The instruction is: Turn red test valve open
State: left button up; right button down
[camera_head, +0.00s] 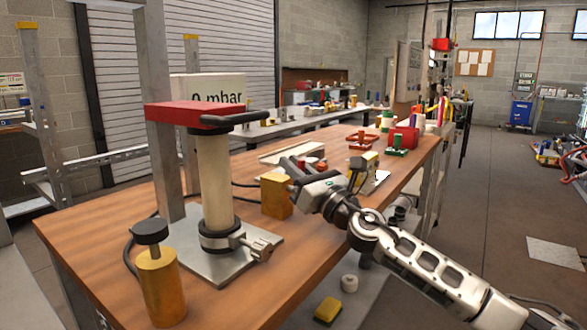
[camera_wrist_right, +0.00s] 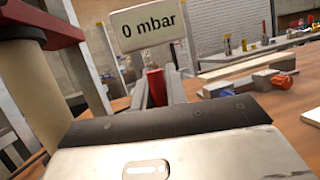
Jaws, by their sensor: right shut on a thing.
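The red test valve handle (camera_wrist_right: 155,88) shows upright in the right wrist view, between the two grey fingers of my right gripper (camera_wrist_right: 157,84). The fingers are shut on it. In the head view my right gripper (camera_head: 287,168) reaches in from the right, just above a brass block (camera_head: 277,198) on the workbench. The handle cannot be made out there behind the fingers. A white display (camera_wrist_right: 150,24) reads "0 mbar"; in the head view the display (camera_head: 205,86) is partly hidden by the pump's red top. My left gripper is not in view.
A hand pump (camera_head: 213,180) with a red head and black handle stands left of my right gripper on a metal plate. A brass cylinder (camera_head: 161,285) with a black knob is at the near left. Red and green items (camera_head: 395,143) lie farther back on the wooden workbench (camera_head: 105,218).

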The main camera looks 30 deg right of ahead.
jog(key=c, duration=1.4)
grip_release()
